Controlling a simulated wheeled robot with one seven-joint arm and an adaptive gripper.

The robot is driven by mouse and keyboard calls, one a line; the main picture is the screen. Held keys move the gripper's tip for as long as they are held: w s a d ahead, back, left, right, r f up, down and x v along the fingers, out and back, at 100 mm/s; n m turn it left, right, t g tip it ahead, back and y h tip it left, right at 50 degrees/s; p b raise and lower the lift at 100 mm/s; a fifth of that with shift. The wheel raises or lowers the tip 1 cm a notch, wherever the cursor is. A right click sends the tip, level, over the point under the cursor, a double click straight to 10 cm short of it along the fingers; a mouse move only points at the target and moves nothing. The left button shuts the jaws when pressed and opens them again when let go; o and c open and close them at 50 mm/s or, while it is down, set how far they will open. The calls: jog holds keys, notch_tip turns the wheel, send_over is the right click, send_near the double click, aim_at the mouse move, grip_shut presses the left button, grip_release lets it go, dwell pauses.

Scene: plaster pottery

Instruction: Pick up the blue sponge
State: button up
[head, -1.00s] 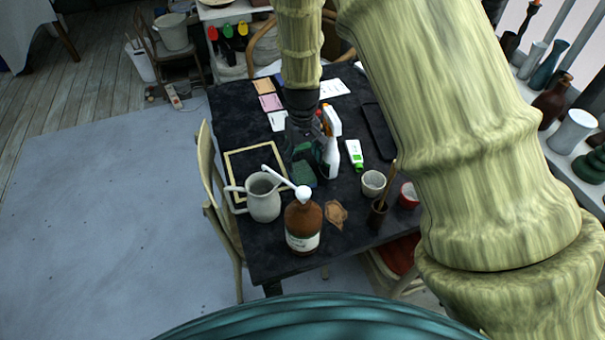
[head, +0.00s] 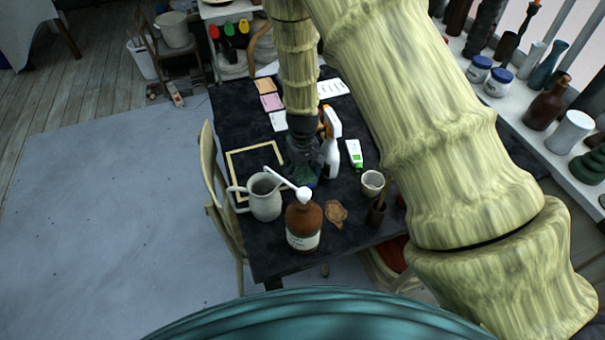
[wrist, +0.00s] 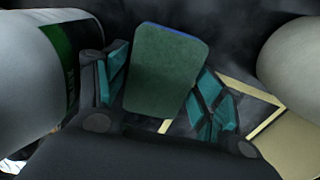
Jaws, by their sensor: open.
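The blue sponge (wrist: 168,68) shows a green face and a thin blue edge in the wrist view. It lies on the dark table between the two teal-padded fingers of my gripper (wrist: 162,92). The fingers are open, one on each side of it, and I cannot tell whether they touch it. In the head view my gripper (head: 304,172) is low over the table, between the pitcher and the spray bottle, and hides most of the sponge.
The white spray bottle (head: 331,150) stands close on the right of my gripper. The grey pitcher (head: 265,203) and brown pump bottle (head: 303,232) stand in front. A wooden frame (head: 232,165) lies to the left. A green-white tube (head: 354,153) and cup (head: 372,184) are further right.

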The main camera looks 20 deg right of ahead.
aim_at(303, 173)
jog(key=shift+f, duration=0.15)
jog(key=shift+c, duration=0.2)
jog(key=c, duration=0.4)
jog(key=shift+r+b, duration=0.45)
jog(key=shift+r, duration=0.5)
jog(key=shift+s+r+b, duration=0.25)
jog(key=shift+r+b, duration=0.15)
jog(key=shift+r, duration=0.4)
jog(key=s+d+b, duration=0.1)
jog(key=s, duration=0.3)
jog(key=s+d+b, duration=0.1)
jog(key=s, duration=0.3)
jog(key=s+d+r+b, duration=0.1)
jog(key=s+d, duration=0.1)
jog(key=s, duration=0.3)
jog(key=shift+r, duration=0.1)
jog(key=shift+s+d+r, duration=0.1)
jog(key=shift+s+d, duration=0.05)
jog(key=shift+s, duration=0.35)
jog(key=shift+s+d+r, duration=0.1)
jog(key=shift+s, duration=0.35)
